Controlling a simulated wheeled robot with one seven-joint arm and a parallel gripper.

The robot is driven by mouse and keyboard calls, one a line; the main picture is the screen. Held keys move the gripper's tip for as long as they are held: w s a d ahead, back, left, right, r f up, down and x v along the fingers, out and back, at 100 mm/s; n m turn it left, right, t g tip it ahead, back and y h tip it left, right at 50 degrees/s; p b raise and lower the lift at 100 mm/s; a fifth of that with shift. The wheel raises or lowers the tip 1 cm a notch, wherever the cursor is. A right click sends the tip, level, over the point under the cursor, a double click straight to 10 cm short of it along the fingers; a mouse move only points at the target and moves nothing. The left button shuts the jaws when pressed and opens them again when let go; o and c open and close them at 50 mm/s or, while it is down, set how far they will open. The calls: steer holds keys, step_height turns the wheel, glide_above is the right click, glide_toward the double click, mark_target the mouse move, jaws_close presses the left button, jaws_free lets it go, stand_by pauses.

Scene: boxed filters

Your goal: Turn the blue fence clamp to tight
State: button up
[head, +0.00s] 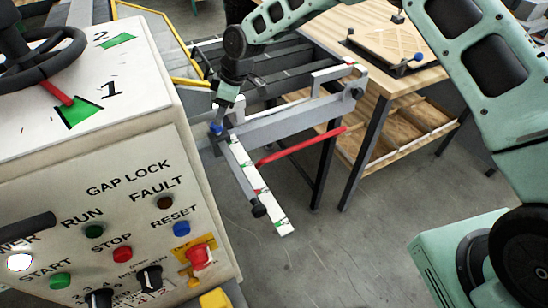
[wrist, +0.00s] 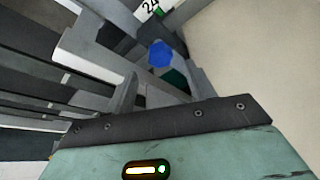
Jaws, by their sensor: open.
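The blue fence clamp (head: 216,128) is a small blue knob at the near end of the grey fence (head: 290,122), beside the cream machine cabinet. In the wrist view the clamp (wrist: 160,53) shows as a blue faceted knob just beyond the fingers. My gripper (head: 222,114) points down right above the clamp in the head view. In the wrist view my gripper (wrist: 158,80) is open, with the knob ahead of the gap between its fingers. Whether the fingers touch the knob is not clear. The clamp's turn marking cannot be read.
The cream cabinet (head: 120,170) with buttons and a handwheel (head: 40,55) stands close on the left. A white scale (head: 260,190) and a red bar (head: 300,147) stick out near the fence. A wooden table (head: 375,75) stands behind right. The floor is clear at centre.

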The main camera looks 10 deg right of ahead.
steer(key=b+v, duration=0.4)
steer(key=v, duration=0.9)
steer(key=s+d+f+m+g+h+b, duration=0.1)
steer(key=s+d+m+h, duration=0.2)
steer(key=s, duration=2.5)
steer(key=shift+d+m+b, duration=0.2)
steer(key=shift+m+b, duration=0.1)
steer(key=shift+m, duration=0.4)
steer(key=shift+o, duration=0.4)
steer(key=shift+f, duration=0.15)
steer(key=shift+w+a, duration=0.1)
steer(key=shift+w, duration=0.1)
steer(key=m+t+p, duration=0.4)
steer(key=m+p, duration=0.2)
steer(key=p, duration=0.1)
glide_above(217, 129)
steer(key=s+d, duration=0.3)
steer(key=s, duration=0.2)
steer(key=p+x, duration=0.1)
steer(key=x, duration=0.4)
steer(key=p+x, duration=0.2)
steer(key=x, duration=0.4)
steer(key=a+p+x, duration=0.1)
steer(key=p+x, duration=0.1)
steer(key=x, duration=0.3)
steer(key=shift+w+f, duration=0.2)
steer(key=shift+w, duration=0.15)
